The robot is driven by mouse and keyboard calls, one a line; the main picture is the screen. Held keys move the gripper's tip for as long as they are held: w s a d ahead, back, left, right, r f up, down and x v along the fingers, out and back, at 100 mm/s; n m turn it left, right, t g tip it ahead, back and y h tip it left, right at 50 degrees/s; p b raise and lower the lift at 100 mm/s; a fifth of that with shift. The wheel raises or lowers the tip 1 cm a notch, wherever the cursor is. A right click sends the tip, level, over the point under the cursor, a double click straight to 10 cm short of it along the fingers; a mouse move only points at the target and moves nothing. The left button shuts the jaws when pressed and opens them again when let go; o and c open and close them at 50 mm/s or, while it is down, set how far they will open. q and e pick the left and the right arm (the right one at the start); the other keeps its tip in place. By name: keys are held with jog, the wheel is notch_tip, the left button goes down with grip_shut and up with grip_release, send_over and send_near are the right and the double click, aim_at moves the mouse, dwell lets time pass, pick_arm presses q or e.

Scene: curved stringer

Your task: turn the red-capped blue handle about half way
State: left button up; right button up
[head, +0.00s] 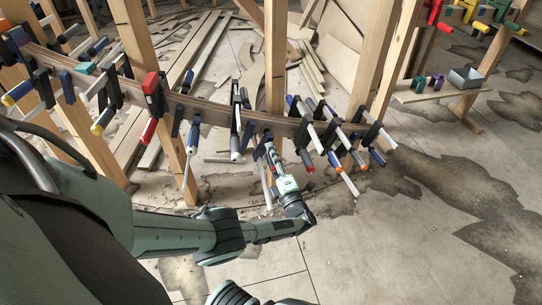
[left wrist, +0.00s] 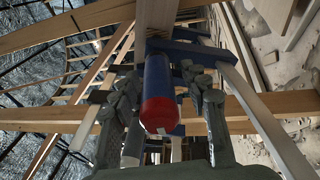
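The red-capped blue handle (left wrist: 160,98) is in the middle of the left wrist view, with its rounded red end toward the camera and its blue part running away toward the clamp. My left gripper (left wrist: 162,85) has one dark finger on each side of it. The fingers look open around the handle, with a narrow gap on the right side; contact on the left is unclear. In the head view my left gripper (head: 271,158) is at the clamps under the middle of the curved wooden stringer (head: 215,107), and it largely hides the handle. My right gripper is not in view.
Other clamps crowd the stringer on both sides, among them an orange-tipped one (head: 345,180) close on the right and a blue-handled one (head: 193,135) on the left. Wooden posts (head: 276,55) stand behind. The floor at the lower right is free.

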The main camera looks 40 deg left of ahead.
pick_arm(q)
jog(key=shift+d, duration=0.1)
jog(key=v, duration=1.1)
jog(key=shift+s+d, duration=0.3)
